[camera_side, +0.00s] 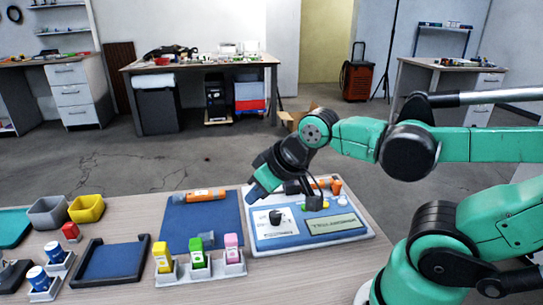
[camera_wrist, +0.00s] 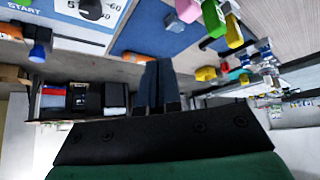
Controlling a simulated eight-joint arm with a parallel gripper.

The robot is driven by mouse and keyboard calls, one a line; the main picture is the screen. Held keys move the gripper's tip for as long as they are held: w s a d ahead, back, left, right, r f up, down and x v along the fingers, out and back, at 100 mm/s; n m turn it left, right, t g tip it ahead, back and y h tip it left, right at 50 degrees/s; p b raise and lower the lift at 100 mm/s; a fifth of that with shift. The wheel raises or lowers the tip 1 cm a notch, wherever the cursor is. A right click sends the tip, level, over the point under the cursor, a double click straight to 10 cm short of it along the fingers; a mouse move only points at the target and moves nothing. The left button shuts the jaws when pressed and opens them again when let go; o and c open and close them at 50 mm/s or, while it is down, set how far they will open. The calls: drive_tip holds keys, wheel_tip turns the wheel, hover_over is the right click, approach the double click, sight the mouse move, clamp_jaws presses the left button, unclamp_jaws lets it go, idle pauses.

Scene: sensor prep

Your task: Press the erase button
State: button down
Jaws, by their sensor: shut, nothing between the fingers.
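A control panel (camera_side: 290,242) with a blue face and pale base sits at the right of the table. It carries a black knob (camera_side: 275,216) on a white label, a sign plate (camera_side: 333,224) and small yellow and green buttons (camera_side: 325,205). I cannot read which button is marked erase. In the wrist view part of the panel (camera_wrist: 62,40) shows at top left, with the word START and the knob (camera_wrist: 91,9). My gripper (camera_side: 257,190) is shut and empty, above the panel's back left corner. Its closed fingers also show in the wrist view (camera_wrist: 158,72).
A blue mat (camera_side: 185,218) with an orange tube (camera_side: 205,194) lies left of the panel. Yellow, green and pink bottles (camera_side: 197,252) stand in front of it. A dark tray (camera_side: 110,262) and small bins (camera_side: 86,208) are further left.

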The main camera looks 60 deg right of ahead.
drive_tip(key=s+d+m+h, duration=0.2)
drive_tip(key=d+m, duration=0.6)
drive_tip(key=d, duration=0.1)
drive_tip(key=s+d+m+g+h, duration=0.1)
drive_tip(key=s+d+m+h, duration=0.1)
drive_tip(key=d+m, duration=0.6)
drive_tip(key=shift+s+d+m+h, duration=0.3)
drive_tip(key=shift+s+d, duration=0.3)
drive_tip(key=shift+d, duration=0.05)
drive_tip(key=shift+f, duration=4.35)
drive_tip(key=shift+r, duration=0.1)
drive_tip(key=shift+r, duration=2.4)
drive_tip(key=shift+w+a, duration=0.1)
